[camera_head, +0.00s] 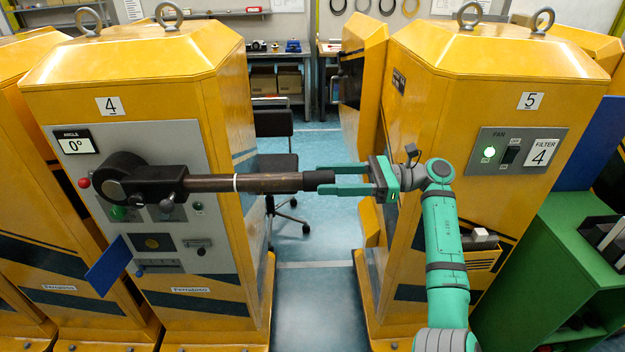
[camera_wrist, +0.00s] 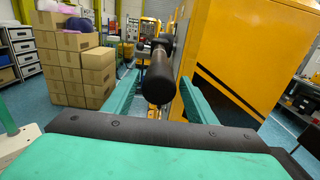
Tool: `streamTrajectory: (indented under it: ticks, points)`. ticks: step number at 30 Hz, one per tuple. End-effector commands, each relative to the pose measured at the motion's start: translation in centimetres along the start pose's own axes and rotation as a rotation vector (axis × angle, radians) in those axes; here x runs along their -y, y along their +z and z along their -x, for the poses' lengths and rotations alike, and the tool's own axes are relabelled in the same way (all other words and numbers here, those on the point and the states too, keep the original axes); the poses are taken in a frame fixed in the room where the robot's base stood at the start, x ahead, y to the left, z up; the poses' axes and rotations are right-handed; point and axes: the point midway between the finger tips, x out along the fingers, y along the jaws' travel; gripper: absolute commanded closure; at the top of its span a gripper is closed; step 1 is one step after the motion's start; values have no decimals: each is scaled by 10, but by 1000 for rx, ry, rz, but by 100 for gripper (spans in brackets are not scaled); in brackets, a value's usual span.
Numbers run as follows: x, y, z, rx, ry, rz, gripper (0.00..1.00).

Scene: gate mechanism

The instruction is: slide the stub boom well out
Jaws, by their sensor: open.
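In the wrist view the boom's black end (camera_wrist: 160,78) faces me between the spread fingers (camera_wrist: 160,95). Gaps show beside it, and I cannot tell whether either finger touches it.
Yellow cabinet 4 (camera_head: 130,80) carries a grey panel with an angle display reading 0° (camera_head: 75,142). Yellow cabinet 5 (camera_head: 490,90) stands close behind my gripper on the right. A chair (camera_head: 275,150) stands in the aisle between them. Stacked cartons (camera_wrist: 75,65) show in the wrist view.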

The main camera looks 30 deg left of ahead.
Motion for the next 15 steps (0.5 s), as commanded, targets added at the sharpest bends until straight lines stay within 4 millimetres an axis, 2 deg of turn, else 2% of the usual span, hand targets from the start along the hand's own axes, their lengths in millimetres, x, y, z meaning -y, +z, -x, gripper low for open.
streamTrajectory:
  ticks: [3, 6, 10, 15]
  points:
    - [0, 0, 22, 0, -4, -1, 49]
    - [0, 0, 36, 0, -5, -1, 49]
    - [0, 0, 46, 1, -7, -1, 49]
    - [0, 0, 49, 1, -5, 0, 49]
